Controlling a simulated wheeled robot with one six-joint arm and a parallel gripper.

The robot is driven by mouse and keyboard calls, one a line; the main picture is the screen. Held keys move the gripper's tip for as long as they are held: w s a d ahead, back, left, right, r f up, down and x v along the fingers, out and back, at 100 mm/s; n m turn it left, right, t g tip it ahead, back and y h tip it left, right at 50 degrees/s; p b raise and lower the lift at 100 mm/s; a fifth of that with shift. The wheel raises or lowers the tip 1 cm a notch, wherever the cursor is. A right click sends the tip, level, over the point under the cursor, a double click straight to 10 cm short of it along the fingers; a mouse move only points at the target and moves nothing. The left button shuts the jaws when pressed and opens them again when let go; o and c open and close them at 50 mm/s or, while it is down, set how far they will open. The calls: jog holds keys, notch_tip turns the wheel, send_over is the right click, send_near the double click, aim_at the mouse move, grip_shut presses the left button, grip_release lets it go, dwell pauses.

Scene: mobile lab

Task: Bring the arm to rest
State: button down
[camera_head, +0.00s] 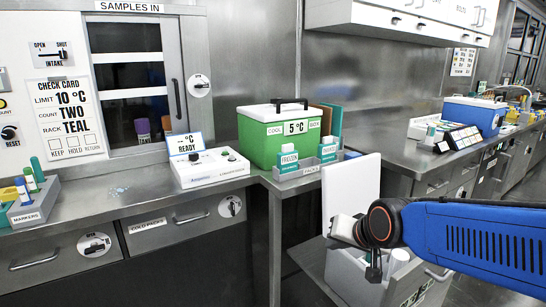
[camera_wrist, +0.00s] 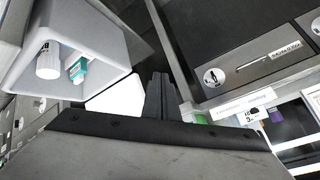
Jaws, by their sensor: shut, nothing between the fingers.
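My arm reaches in from the right in the head view. My gripper (camera_head: 345,232) is in front of the raised white lid and over the grey bin (camera_head: 352,275). In the wrist view the dark fingers of my gripper (camera_wrist: 158,92) are together, with nothing between them. A pale bin (camera_wrist: 105,30) to their left in that view holds a white-capped bottle (camera_wrist: 48,62) and a teal-and-white vial (camera_wrist: 78,70). In the head view my arm hides part of the grey bin.
A steel counter (camera_head: 110,204) holds a white reader box (camera_head: 208,172), a green cool box (camera_head: 272,140) and a marker rack (camera_head: 28,212). A blue cool box (camera_head: 473,112) stands on the right counter. A samples hatch (camera_head: 135,90) is in the wall. The counter's left middle is mostly clear.

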jog(key=s+d+f+n+g+h, duration=0.1)
jog(key=s+d, duration=0.5)
jog(key=s, duration=0.4)
jog(key=s+d+f+n+g+h, duration=0.1)
jog(key=s+d+g+h, duration=0.1)
jog(key=s+d, duration=0.5)
jog(key=s, duration=0.2)
jog(key=shift+s+f+n, duration=0.3)
jog(key=shift+s+f, duration=0.05)
jog(key=shift+w, duration=0.1)
